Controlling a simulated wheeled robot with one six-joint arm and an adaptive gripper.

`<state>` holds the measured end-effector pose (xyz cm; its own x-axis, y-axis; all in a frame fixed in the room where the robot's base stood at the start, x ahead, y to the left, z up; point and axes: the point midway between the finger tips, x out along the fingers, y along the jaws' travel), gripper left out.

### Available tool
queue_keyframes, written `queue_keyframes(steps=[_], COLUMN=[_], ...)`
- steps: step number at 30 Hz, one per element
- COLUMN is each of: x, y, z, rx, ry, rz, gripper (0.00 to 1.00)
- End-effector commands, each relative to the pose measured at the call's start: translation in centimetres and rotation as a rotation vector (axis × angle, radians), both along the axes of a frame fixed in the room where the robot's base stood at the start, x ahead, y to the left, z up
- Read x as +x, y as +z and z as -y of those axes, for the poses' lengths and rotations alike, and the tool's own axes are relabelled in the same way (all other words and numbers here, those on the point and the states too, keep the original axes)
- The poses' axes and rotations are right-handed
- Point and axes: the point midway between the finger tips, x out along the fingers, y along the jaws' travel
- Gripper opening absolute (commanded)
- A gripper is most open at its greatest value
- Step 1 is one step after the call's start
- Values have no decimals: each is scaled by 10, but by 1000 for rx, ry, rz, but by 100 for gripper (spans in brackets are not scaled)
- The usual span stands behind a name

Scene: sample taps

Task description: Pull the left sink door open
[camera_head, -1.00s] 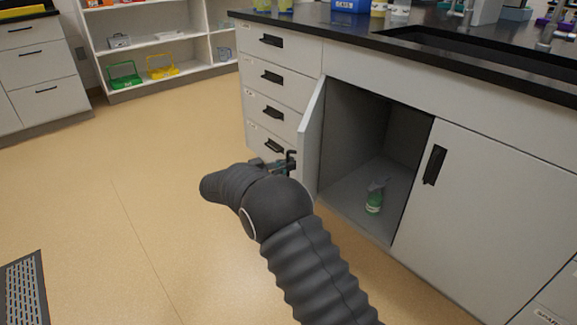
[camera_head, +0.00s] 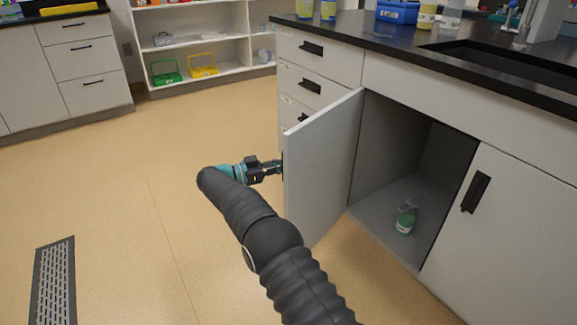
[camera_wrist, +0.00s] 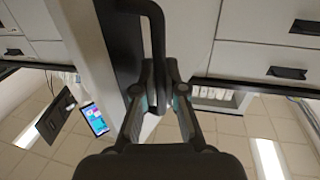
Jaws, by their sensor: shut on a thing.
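The left sink door (camera_head: 325,165) is a light grey panel that stands open, swung out from the cabinet under the sink. My gripper (camera_head: 276,167) is at the door's outer face, near its free edge. In the wrist view my gripper (camera_wrist: 161,100) has its fingers closed around the black door handle (camera_wrist: 157,45). The handle is mostly hidden in the head view. The open cabinet (camera_head: 395,150) shows a dark inside with a green and white spray bottle (camera_head: 405,220) on its floor.
The right sink door (camera_head: 490,200) is shut. A drawer stack (camera_head: 315,85) stands left of the open door, partly hidden by it. The black countertop (camera_head: 400,42) with the sink is above. The tan floor (camera_head: 130,200) to the left is clear, with a floor grate (camera_head: 54,290).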

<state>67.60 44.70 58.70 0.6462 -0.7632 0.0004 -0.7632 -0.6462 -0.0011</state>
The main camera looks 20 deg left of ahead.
Motion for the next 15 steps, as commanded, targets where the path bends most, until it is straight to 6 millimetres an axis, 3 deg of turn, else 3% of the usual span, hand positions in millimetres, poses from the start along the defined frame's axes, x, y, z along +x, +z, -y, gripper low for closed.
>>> queue_keyframes(steps=[12, 13, 15], x=[0, 0, 0], y=[1, 1, 1], z=[-2, -2, -2], rx=[-1, -1, 1], ry=[2, 2, 3], rz=[1, 1, 1], gripper=[0, 17, 35])
